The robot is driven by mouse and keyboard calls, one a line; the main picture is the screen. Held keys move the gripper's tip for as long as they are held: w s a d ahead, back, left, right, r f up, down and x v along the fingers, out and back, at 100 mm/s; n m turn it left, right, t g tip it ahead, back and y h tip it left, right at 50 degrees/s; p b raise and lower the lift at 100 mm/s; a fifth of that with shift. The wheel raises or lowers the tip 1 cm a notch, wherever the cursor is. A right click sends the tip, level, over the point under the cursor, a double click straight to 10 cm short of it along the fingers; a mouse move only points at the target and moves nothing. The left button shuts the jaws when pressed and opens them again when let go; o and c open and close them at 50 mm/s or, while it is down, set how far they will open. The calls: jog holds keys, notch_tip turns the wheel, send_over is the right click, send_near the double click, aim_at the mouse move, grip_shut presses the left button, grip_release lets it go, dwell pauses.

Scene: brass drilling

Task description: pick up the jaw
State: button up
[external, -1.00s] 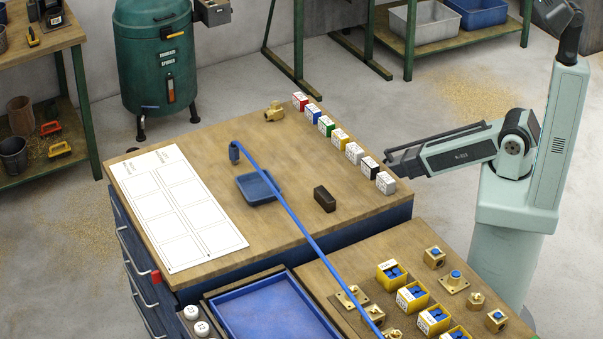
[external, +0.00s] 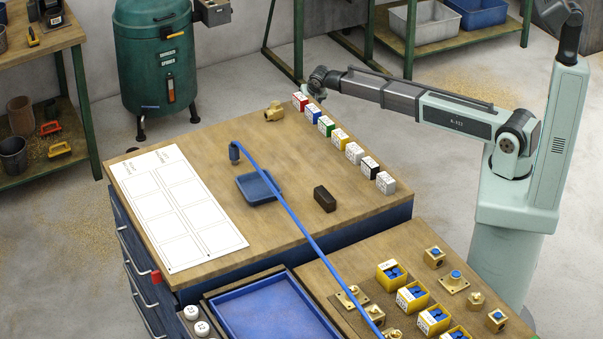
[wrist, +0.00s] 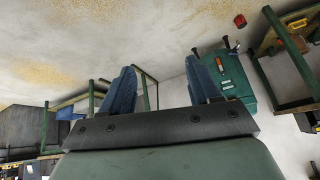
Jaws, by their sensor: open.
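My gripper (wrist: 161,75) is open in the wrist view, with two blue fingers wide apart and nothing between them. In the external view the end of my arm (external: 320,79) is beyond the bench's far edge, near the red-and-white box; its fingers cannot be made out there. No part is clearly identifiable as the jaw. A dark brown block (external: 325,199), possibly the jaw, lies on the wooden bench top (external: 290,160), right of a blue tray (external: 258,188). My gripper is well away from it. The wrist view does not show this block.
Several small colored boxes (external: 340,138) line the bench's right edge. A brass fitting (external: 274,111) sits at the far corner. A long blue bar (external: 290,212) crosses above the bench. A white sheet (external: 178,205) lies left. A green tank (external: 155,60) stands behind.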

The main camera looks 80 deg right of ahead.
jog(key=w+a+r+m+t, duration=0.2)
jog(key=w+a+r, duration=0.3)
jog(key=w+r, duration=0.4)
jog(key=w+a+r+n+y, duration=0.1)
jog(key=a+r+n+y, duration=0.3)
jog(key=a, duration=1)
jog(key=w+a+r+m+t+y, duration=0.15)
jog(key=a+r, duration=0.45)
jog(key=a, duration=0.7)
jog(key=a+r+n+g+y, duration=0.1)
jog(key=a+r+n+y, duration=0.15)
jog(key=a+r, duration=0.75)
jog(key=g+h, duration=0.3)
jog(key=g, duration=0.4)
send_over(325, 194)
jog(key=shift+t, duration=0.25)
jog(key=f, duration=0.7)
jog(key=shift+w+d, duration=0.1)
jog(key=shift+d, duration=0.15)
jog(key=shift+a+f, duration=0.2)
jog(key=shift+f, duration=2.45)
